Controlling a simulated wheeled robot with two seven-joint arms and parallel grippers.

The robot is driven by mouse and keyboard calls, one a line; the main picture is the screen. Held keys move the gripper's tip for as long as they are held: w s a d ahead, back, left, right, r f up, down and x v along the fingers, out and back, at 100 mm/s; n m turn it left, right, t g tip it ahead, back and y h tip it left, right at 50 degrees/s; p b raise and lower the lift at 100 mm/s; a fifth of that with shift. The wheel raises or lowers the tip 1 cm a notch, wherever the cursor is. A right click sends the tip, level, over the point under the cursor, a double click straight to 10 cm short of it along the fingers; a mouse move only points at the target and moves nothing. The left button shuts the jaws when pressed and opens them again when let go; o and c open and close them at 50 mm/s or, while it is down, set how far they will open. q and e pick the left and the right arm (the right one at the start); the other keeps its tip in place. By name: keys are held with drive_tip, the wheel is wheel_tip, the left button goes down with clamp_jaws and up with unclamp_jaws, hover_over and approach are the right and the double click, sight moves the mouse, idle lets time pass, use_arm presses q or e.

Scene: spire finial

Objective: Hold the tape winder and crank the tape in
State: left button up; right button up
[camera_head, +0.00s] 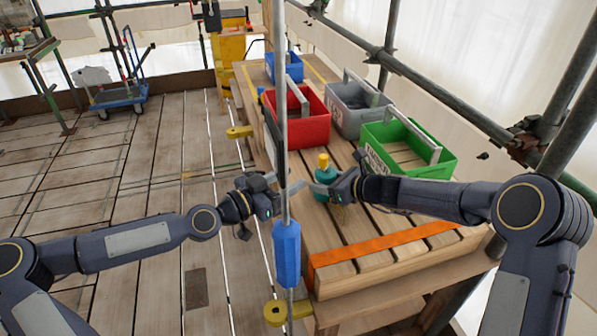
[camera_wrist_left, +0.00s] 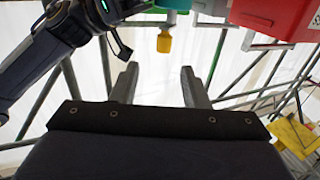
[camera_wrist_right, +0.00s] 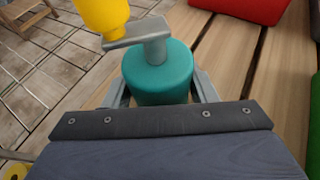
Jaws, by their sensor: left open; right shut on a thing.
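The tape winder (camera_head: 325,177) is a teal drum with a grey crank arm and a yellow crank knob (camera_head: 323,160) on top. My right gripper (camera_head: 318,187) is shut on the drum; in the right wrist view its fingers flank the teal winder (camera_wrist_right: 158,72), with the knob (camera_wrist_right: 103,12) at upper left. My left gripper (camera_head: 284,190) is open and empty, left of the winder near the vertical pole. In the left wrist view the knob (camera_wrist_left: 164,43) shows beyond the open fingertips, apart from them. An orange tape strip (camera_head: 385,243) lies across the near end of the slatted bench.
A vertical pole (camera_head: 284,110) with a blue sleeve (camera_head: 287,255) stands in front of my left gripper. Red (camera_head: 310,125), grey (camera_head: 340,112) and green (camera_head: 437,150) totes stand behind the winder on the bench. Scaffold tubes run along the right. The plank floor at left is mostly clear.

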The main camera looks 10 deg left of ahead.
sight(320, 159)
use_arm(q)
drive_tip(key=shift+n+t+y, duration=0.6)
drive_tip(key=shift+y, duration=0.1)
drive_tip(key=x, duration=0.7)
drive_tip(key=r+x, duration=0.1)
drive_tip(key=x, duration=0.3)
drive_tip(key=shift+d, duration=0.3)
clamp_jaws()
